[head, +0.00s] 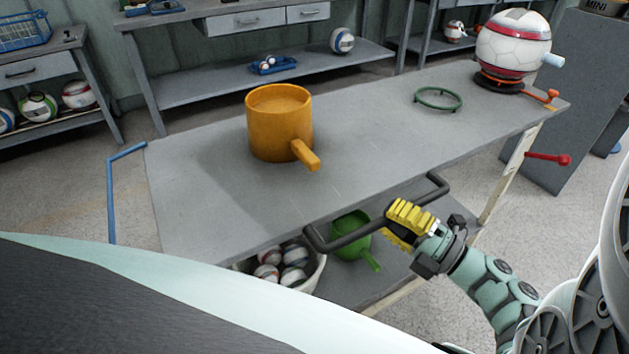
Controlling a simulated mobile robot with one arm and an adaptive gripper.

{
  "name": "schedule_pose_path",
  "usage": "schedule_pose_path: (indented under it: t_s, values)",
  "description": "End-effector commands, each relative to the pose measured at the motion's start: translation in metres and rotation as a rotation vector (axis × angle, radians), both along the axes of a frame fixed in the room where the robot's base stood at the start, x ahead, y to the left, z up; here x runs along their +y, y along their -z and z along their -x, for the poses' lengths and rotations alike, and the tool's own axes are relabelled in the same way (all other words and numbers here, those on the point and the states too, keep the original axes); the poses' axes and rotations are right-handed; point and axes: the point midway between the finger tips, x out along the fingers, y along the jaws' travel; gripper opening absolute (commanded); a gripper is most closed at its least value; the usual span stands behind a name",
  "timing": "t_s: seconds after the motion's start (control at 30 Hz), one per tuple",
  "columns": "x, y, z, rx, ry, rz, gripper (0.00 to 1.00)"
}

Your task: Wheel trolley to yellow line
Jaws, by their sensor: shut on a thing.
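The trolley (205,205) is a long grey table with a lower shelf. A black push handle (345,240) runs along its near side, and a blue handle (110,200) is at its left end. My gripper (402,222), with yellow fingers, is shut on the black handle near its right part. An orange pot-like container (280,128) with a side handle, a green ring (438,98) and a white and red ball (513,45) on a dark base stand on the top.
Under the top are a white bin (318,275) of balls and a green scoop-like thing (352,235). Grey workbenches (200,90) line the back wall. A grey cabinet (570,100) stands at the right, close to the trolley's far end. Bare floor shows at left (60,195).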

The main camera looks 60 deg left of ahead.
Motion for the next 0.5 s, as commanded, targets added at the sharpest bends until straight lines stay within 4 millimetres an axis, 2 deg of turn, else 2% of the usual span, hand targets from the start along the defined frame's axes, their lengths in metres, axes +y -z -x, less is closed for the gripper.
schedule_pose_path:
  t_s: [0.13, 0.17, 0.43, 0.5]
  values:
    - [0.0008, -0.0001, -0.0015, -0.003, 0.004, 0.003, 0.00]
    - [0.0008, 0.0000, -0.0019, -0.002, 0.005, 0.003, 0.19]
    - [0.0004, 0.0004, -0.0026, -0.003, 0.007, 0.004, 0.47]
    - [0.0004, 0.0004, -0.0028, -0.003, 0.008, 0.004, 0.48]
